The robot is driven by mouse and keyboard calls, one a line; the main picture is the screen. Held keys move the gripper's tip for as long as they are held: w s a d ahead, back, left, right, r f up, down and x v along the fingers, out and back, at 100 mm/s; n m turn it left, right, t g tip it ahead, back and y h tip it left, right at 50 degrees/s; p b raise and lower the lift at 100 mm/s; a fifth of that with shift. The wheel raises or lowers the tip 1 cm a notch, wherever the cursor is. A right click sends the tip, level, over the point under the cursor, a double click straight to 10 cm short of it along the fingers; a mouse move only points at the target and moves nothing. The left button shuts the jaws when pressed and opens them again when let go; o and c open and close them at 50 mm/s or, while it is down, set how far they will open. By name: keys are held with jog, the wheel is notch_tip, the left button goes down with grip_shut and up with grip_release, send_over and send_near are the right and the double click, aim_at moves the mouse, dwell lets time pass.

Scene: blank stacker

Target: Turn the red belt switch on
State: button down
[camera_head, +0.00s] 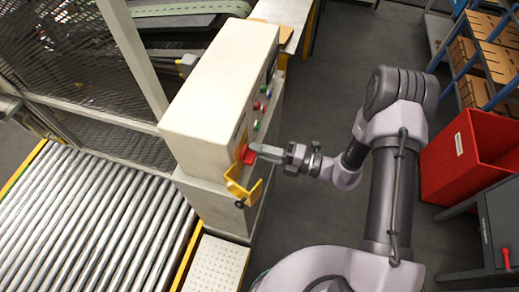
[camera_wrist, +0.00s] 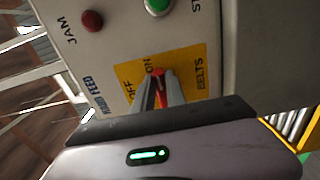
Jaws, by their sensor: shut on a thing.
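The red belt switch (camera_wrist: 159,74) is a small red knob on a yellow plate (camera_wrist: 190,63) marked OFF, ON and BELTS in the wrist view. My gripper (camera_wrist: 160,84) has its two fingers on either side of the knob, shut on it. Part of the knob is hidden between the fingers. In the head view my gripper (camera_head: 256,149) reaches from the right to the front of the cream control box (camera_head: 214,85), at a red part (camera_head: 247,155) on its yellow plate.
A red button (camera_wrist: 92,21) marked JAM and a green button (camera_wrist: 158,6) sit above the switch plate. A yellow bracket (camera_head: 243,190) juts out below the switch. A roller conveyor (camera_head: 95,220) lies left, a red bin (camera_head: 465,155) right.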

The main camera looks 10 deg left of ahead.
jog(key=c, duration=1.4)
grip_release()
jog(key=shift+o, duration=0.2)
jog(key=s+d, duration=0.1)
jog(key=d, duration=1.6)
jog(key=shift+s+d, duration=0.2)
